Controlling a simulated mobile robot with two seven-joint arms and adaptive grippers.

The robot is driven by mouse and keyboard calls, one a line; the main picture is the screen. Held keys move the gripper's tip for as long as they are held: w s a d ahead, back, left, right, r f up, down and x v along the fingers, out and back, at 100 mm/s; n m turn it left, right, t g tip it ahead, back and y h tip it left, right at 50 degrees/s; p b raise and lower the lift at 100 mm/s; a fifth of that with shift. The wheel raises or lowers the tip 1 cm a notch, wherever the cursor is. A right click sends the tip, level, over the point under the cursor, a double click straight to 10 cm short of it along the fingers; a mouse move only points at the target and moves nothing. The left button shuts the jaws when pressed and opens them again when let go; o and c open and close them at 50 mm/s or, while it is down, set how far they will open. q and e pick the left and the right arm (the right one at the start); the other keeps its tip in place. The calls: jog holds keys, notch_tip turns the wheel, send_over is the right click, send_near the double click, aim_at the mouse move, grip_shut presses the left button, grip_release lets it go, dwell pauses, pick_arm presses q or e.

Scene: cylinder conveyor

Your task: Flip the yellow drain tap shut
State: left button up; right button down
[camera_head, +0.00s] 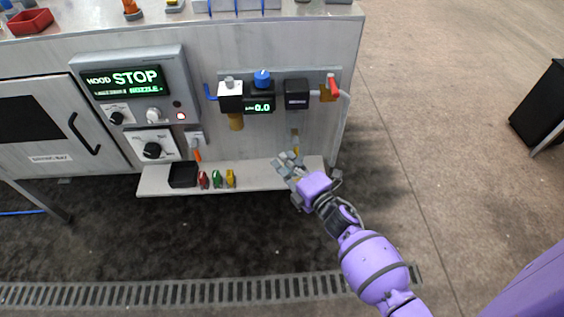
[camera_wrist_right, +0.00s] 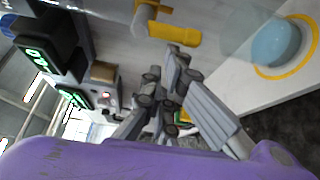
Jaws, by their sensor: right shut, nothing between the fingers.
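The yellow drain tap (camera_head: 296,143) shows in the head view as a small upright yellow piece low on the panel, just above my right gripper (camera_head: 288,160). In the right wrist view the tap (camera_wrist_right: 173,34) is larger, with a yellow handle sticking out sideways from a pale pipe. My right gripper (camera_wrist_right: 166,92) shows there with its fingers shut and empty, just below the yellow handle. A small gap seems to lie between them; I cannot tell whether they touch. My left gripper is in neither view.
A narrow shelf (camera_head: 262,177) runs below the panel, with a black box (camera_head: 183,174) and several small coloured clips at its left. A round bluish thing in a yellow ring (camera_wrist_right: 302,62) lies right of the tap in the wrist view.

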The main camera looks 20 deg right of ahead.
dwell(0.3)
jog(key=shift+d+f+n+p, duration=0.15)
jog(key=shift+n+p, duration=0.15)
jog(key=shift+p, duration=0.15)
jog(key=shift+g, duration=0.3)
